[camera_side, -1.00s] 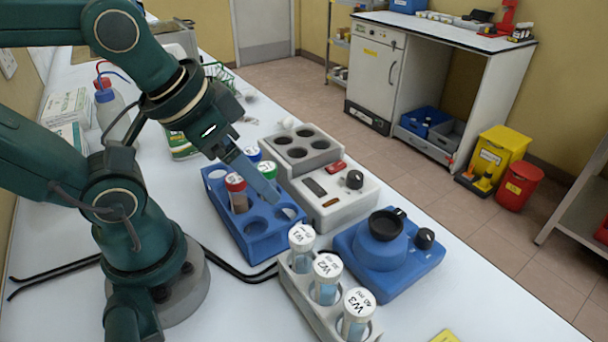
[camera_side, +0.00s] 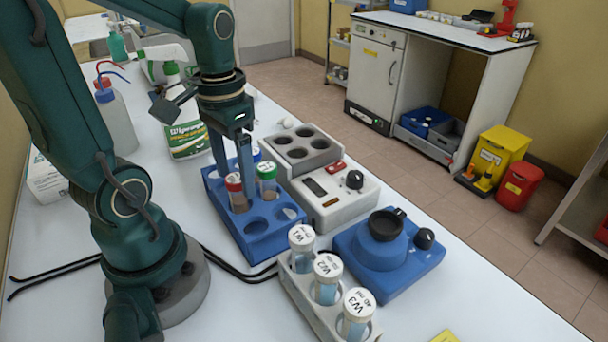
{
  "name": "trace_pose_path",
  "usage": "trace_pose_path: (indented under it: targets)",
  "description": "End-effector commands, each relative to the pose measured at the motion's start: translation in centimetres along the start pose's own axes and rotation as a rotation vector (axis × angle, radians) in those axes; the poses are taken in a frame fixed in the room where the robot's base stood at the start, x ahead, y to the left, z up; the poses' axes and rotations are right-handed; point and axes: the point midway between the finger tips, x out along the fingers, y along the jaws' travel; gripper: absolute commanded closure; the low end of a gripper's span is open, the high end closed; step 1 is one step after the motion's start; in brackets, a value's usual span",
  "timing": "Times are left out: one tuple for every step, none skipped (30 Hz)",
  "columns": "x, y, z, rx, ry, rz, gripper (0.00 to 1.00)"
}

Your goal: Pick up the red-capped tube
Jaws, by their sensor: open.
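The red-capped tube (camera_side: 235,192) stands upright in the blue rack (camera_side: 258,240), with brownish contents below its cap. My gripper (camera_side: 237,184) is open and points down over the rack. One finger is at the tube's left and rear, the other is at its right, between it and the green-capped tube (camera_side: 267,178). The fingers appear to straddle the red cap; I cannot tell whether they touch it. A blue-capped tube (camera_side: 257,154) stands behind, partly hidden by my gripper.
A grey device with round wells (camera_side: 312,170) stands right of the rack. A blue device with a black cup (camera_side: 388,250) and a white rack of labelled tubes (camera_side: 300,290) are in front. A green-and-white spray bottle (camera_side: 186,138) and a wash bottle (camera_side: 115,118) stand behind.

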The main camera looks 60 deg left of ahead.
Motion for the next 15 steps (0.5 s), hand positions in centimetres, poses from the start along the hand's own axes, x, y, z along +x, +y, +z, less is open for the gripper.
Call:
trace_pose_path:
  targets:
    - [0.6, 0.0, 0.1, 0.000, -0.005, 0.001, 0.23]
    - [0.8, 0.0, 0.1, 0.000, -0.004, 0.001, 0.23]
    - [1.2, 0.0, 0.1, 0.000, -0.004, 0.001, 0.23]
    - [1.4, 0.0, 0.1, 0.001, -0.004, 0.001, 0.23]
    - [1.5, 0.0, 0.1, 0.001, -0.002, 0.001, 0.23]
    - [1.7, 0.0, 0.1, 0.001, -0.001, 0.000, 0.23]
    - [1.8, 0.0, 0.1, 0.001, -0.001, 0.000, 0.23]
    - [1.9, 0.0, 0.0, 0.001, 0.000, 0.000, 0.23]
    - [1.9, 0.0, 0.0, 0.001, 0.001, 0.000, 0.23]
    - [1.9, 0.0, 0.0, 0.001, 0.001, 0.000, 0.23]
    - [1.9, 0.0, 0.0, 0.001, 0.001, 0.000, 0.23]
    - [1.9, 0.0, 0.0, 0.001, 0.001, 0.000, 0.23]
    - [1.9, 0.0, 0.0, 0.001, 0.002, 0.000, 0.23]
    - [1.9, 0.0, 0.0, 0.001, 0.002, 0.000, 0.23]
    - [1.9, 0.0, 0.0, 0.001, 0.002, 0.000, 0.23]
